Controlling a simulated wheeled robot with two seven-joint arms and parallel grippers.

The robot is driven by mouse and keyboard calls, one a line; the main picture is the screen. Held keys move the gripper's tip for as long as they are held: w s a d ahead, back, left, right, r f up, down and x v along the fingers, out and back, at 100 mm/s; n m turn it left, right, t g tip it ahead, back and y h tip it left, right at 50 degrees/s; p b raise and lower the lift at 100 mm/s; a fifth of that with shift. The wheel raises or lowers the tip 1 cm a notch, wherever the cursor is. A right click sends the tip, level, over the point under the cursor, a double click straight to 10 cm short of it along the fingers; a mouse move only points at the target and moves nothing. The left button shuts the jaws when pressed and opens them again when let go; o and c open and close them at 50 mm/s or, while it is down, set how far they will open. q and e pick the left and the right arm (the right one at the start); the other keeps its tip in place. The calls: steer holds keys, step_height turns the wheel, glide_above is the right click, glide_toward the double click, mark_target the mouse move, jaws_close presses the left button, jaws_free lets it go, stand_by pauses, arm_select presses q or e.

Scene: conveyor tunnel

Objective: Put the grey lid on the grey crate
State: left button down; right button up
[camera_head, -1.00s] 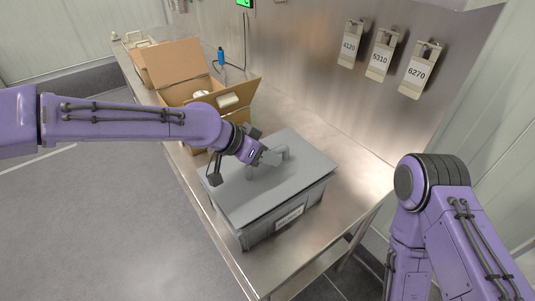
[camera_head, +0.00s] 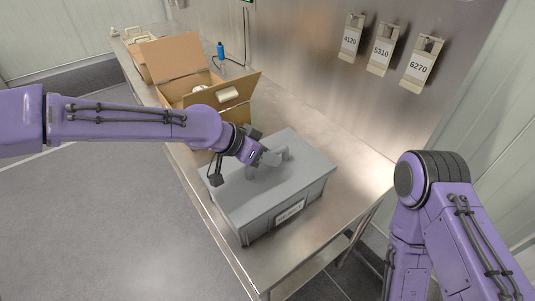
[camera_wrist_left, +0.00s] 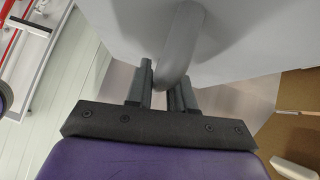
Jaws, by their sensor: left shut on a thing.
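The grey lid (camera_head: 291,177) lies flat over the top of the grey crate (camera_head: 263,220), its edges close to the crate's rim. The crate stands on the steel table and has a white label on its front. My left gripper (camera_head: 264,158) is shut on the lid's upright handle, which shows between the fingers (camera_wrist_left: 173,92) in the left wrist view. Whether a thin gap is left under the lid's far side is hidden. My right arm (camera_head: 432,220) is at the right, and its gripper is out of frame.
An open cardboard box (camera_head: 184,70) with white items stands behind the crate on the steel table (camera_head: 352,189). A blue bottle (camera_head: 220,50) is near the wall. Numbered tags (camera_head: 381,50) hang on the wall. The table right of the crate is clear.

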arm_select(q)
steer(key=shift+f, duration=0.2)
steer(key=c, duration=0.9)
jaws_free()
steer(key=b+v, duration=0.1)
steer(key=v, duration=0.9)
steer(key=shift+s+a+r+b, duration=0.15)
steer(key=shift+r+b, duration=0.1)
steer(key=shift+b, duration=0.1)
